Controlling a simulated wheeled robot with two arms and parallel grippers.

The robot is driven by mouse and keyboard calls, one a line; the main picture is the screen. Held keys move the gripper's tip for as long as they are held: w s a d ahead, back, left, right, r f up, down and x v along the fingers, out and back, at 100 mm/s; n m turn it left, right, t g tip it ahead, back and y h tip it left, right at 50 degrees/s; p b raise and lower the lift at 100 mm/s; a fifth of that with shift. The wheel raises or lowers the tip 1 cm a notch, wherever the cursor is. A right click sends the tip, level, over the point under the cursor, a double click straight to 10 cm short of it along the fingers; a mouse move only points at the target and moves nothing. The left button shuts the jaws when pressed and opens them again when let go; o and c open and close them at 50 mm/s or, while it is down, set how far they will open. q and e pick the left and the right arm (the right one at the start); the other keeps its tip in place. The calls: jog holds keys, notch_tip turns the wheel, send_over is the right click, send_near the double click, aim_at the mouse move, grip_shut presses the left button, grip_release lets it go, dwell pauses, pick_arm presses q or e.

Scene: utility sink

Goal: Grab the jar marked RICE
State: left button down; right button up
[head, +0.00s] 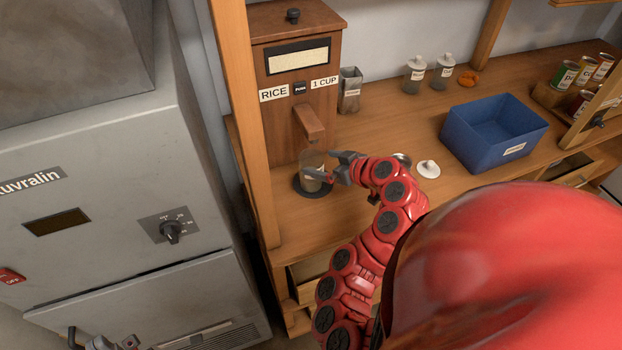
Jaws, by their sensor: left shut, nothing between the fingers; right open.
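A wooden dispenser (294,85) carries the label RICE and a label 1 CUP. A small glass jar (311,160) with brownish contents stands under its spout on a dark round pad (305,188). I cannot read a mark on this jar. My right gripper (324,165) is open at the jar's right side, with one finger overlapping the jar in view. I cannot tell whether it touches the glass. My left gripper (100,342) is shut and empty at the bottom left, low in front of the grey appliance and partly cut off.
A square glass canister (350,90) stands right of the dispenser. Two white-lidded jars (414,75) (442,72) stand at the back. A blue bin (495,133), a white lid (428,169) and a can rack (570,102) are rightward. A grey appliance (120,200) fills the left.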

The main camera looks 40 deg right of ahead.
aim_at(304, 159)
jog(key=p+x, duration=0.4)
jog(key=shift+w+a+f, duration=0.1)
jog(key=shift+w, duration=0.2)
jog(key=shift+w+f, duration=0.2)
jog(key=shift+f, duration=0.05)
grip_shut()
